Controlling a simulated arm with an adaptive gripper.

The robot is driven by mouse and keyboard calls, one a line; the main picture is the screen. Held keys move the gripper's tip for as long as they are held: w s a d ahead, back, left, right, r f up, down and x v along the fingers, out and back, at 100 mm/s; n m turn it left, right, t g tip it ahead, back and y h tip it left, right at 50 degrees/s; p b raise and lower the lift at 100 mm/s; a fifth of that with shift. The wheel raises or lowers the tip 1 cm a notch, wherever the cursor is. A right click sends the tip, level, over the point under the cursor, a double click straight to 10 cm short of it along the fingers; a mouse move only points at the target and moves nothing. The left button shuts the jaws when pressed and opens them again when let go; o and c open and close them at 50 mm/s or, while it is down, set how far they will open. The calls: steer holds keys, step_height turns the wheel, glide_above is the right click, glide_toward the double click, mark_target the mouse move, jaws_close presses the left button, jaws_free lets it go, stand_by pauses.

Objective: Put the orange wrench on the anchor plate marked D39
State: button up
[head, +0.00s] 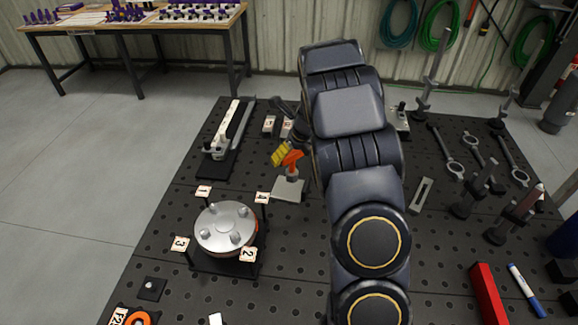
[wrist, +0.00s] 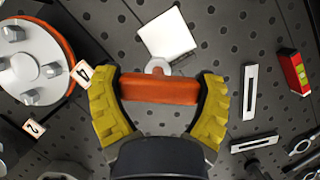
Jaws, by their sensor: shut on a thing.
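My gripper (head: 283,156) has yellow fingers and is shut on the orange wrench (head: 292,160). In the wrist view, the wrench (wrist: 160,88) spans crosswise between the two yellow fingers (wrist: 160,100), with a grey rounded part beyond it. It appears held above the board, near a pale square plate (head: 289,189), which also shows in the wrist view (wrist: 167,36). I cannot tell whether the wrench touches that plate. No D39 mark is readable in either view. Small labelled blocks (head: 269,124) stand behind the gripper, their marks too small to read.
A round metal flange (head: 225,228) with bolts and numbered tags stands left of the gripper. A long clamp (head: 229,128) lies behind it. Wrenches (head: 446,152), stands and a red bar (head: 488,296) are on the right. My arm hides the board's middle.

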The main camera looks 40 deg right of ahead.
steer(key=shift+d+x, duration=0.35)
steer(key=shift+x, duration=1.15)
steer(key=shift+d+x, duration=0.4)
steer(key=shift+x, duration=1.1)
steer(key=shift+d+x, duration=0.35)
steer(key=shift+x, duration=1.15)
steer(key=shift+w+f, duration=0.1)
steer(key=shift+w, duration=0.05)
steer(key=o, duration=1)
steer(key=shift+o, duration=0.2)
